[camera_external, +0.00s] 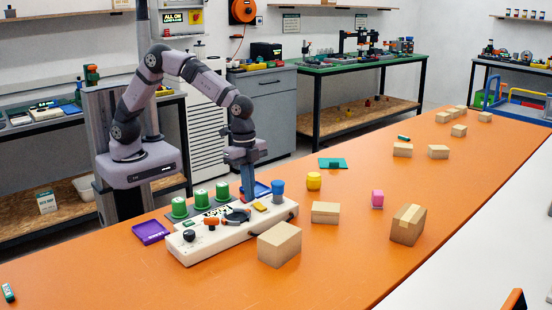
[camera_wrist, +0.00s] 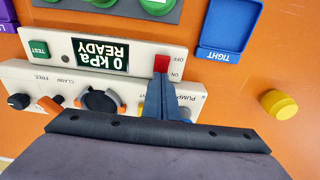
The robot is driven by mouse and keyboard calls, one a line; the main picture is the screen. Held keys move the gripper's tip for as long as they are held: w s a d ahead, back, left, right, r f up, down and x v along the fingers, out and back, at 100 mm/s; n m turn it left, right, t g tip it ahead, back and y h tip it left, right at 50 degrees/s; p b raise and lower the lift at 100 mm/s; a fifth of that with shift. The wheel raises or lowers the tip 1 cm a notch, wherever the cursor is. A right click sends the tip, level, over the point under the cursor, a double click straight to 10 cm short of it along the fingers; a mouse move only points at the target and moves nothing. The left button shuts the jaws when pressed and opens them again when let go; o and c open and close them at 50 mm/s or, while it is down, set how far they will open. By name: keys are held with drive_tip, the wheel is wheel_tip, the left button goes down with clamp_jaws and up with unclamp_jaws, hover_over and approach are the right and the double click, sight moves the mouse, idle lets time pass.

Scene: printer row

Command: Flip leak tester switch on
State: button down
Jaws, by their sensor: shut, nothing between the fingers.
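The leak tester (camera_external: 200,247) is a long white unit on the orange table; its panel also shows in the wrist view (camera_wrist: 213,73). Its display (camera_wrist: 100,56) reads "0 kPa READY". Beside the display is a red switch (camera_wrist: 161,63) with OFF and ON labels. My gripper (camera_wrist: 160,77) is shut and empty, its blue fingertips right at the ON side of the switch. I cannot tell whether they touch it; they hide part of it. In the external view my gripper (camera_external: 247,198) points down over the tester.
Three green-topped parts (camera_external: 200,197) stand behind the tester. A purple tray (camera_external: 151,232) and a blue tray (camera_wrist: 231,25) marked TIGHT lie beside it. The table's near left is mostly clear.

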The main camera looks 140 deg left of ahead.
drive_tip(key=shift+s, duration=0.25)
drive_tip(key=shift+s+r, duration=0.1)
drive_tip(key=shift+s, duration=0.5)
drive_tip(key=shift+r, duration=0.15)
drive_tip(key=shift+r+p, duration=0.5)
drive_tip(key=shift+p, duration=0.1)
wheel_tip(320, 180, up, 13)
drive_tip(key=s+p, duration=0.1)
drive_tip(key=s, duration=0.1)
drive_tip(key=shift+s+f, duration=0.2)
